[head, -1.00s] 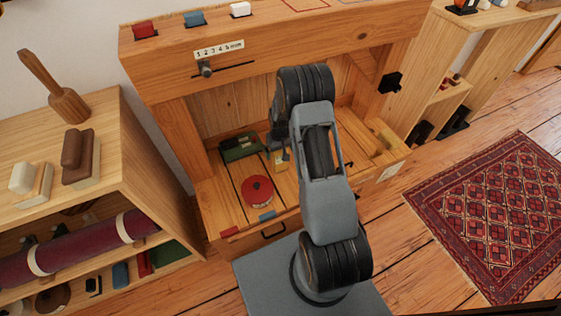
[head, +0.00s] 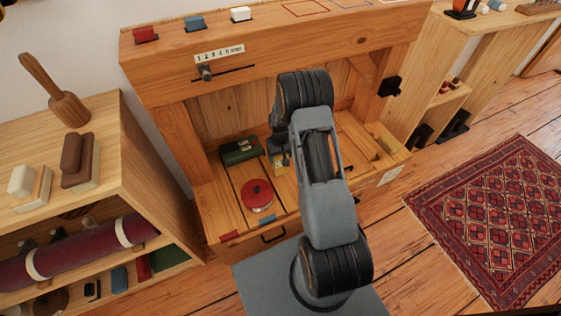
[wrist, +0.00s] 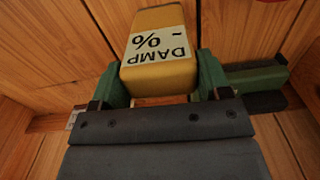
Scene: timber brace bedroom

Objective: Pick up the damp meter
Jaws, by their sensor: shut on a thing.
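The damp meter (wrist: 160,62) is a yellow block with a white label reading "DAMP - %". In the wrist view it sits between the two green fingers of my gripper (wrist: 160,85), which is shut on it. My gripper (head: 277,147) is partly hidden there by my arm. I cannot tell whether the meter is touching the drawer floor.
Red and blue tabs mark the front edge. A timber cabinet beam (head: 290,50) crosses above. A shelf with a mallet (head: 68,105) stands left.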

